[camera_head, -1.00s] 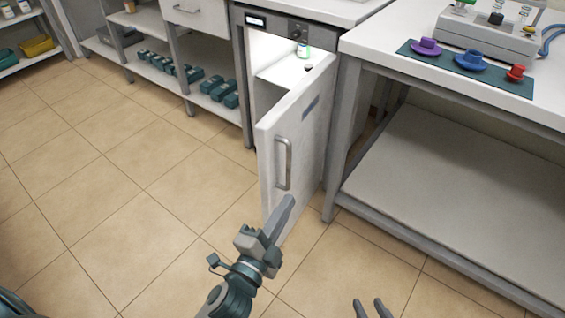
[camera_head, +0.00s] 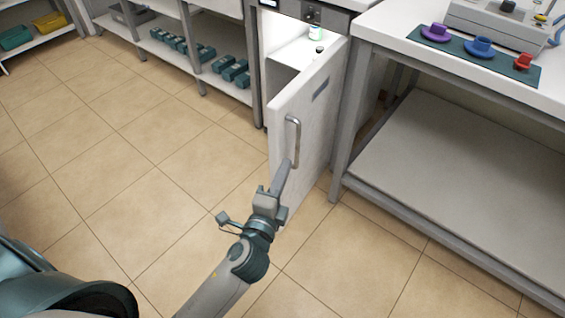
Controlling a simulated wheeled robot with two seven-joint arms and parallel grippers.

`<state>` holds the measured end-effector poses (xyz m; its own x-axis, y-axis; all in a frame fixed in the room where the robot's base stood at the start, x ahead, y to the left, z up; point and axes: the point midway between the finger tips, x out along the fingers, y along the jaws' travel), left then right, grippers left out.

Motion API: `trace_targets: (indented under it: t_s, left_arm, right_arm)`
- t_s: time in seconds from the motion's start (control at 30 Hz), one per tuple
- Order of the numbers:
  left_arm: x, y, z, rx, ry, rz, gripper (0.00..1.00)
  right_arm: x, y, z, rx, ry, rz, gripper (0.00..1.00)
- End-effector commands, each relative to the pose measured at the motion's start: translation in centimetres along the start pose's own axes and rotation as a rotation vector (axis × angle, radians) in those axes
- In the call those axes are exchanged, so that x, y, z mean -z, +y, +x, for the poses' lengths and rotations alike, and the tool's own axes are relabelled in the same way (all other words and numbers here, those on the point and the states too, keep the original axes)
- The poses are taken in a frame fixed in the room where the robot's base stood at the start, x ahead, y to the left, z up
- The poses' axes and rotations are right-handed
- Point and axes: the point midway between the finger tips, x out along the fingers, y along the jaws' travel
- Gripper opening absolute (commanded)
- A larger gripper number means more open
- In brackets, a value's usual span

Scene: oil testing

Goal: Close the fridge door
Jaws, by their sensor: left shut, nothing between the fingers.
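The white fridge door (camera_head: 318,120) stands open, swung out from the small under-counter fridge (camera_head: 290,42). It has a grey bar handle (camera_head: 296,140) on its left part. My left gripper (camera_head: 287,168) is shut and empty, with its fingertips at the lower end of the handle, in front of the door face. I cannot tell whether they touch the door. Inside the lit fridge a small bottle with a green label (camera_head: 316,32) stands on a shelf. My right gripper is not in view.
A white workbench (camera_head: 385,45) with a low shelf (camera_head: 440,170) stands right of the door. On it are a teal mat (camera_head: 455,56) with coloured cups and a grey device. Shelves with teal boxes (camera_head: 228,70) stand left. The tiled floor (camera_head: 150,160) is clear.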

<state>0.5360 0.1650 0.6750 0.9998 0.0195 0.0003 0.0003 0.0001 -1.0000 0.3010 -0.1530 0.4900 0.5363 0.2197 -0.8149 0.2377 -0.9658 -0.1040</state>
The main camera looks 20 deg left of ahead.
Motion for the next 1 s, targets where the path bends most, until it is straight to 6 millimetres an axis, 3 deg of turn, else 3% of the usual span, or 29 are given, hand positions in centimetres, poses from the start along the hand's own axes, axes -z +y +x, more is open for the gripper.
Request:
trace_targets:
  t_s: [0.27, 0.6, 0.8, 1.0]
  left_arm:
    - [0.0, -0.1, 3.5, 0.002, 0.001, 0.001, 0.00]
    - [0.0, -0.1, 9.2, 0.002, 0.000, 0.001, 0.00]
    - [-2.6, 0.0, 9.7, -0.001, 0.000, 0.002, 0.00]
    - [-3.8, 0.0, 10.0, 0.000, 0.001, 0.001, 0.00]
  right_arm:
    - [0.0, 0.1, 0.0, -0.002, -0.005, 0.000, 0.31]
    - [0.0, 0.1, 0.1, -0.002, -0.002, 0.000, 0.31]
    - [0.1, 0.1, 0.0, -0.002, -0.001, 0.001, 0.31]
    - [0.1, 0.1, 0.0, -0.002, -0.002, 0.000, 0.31]
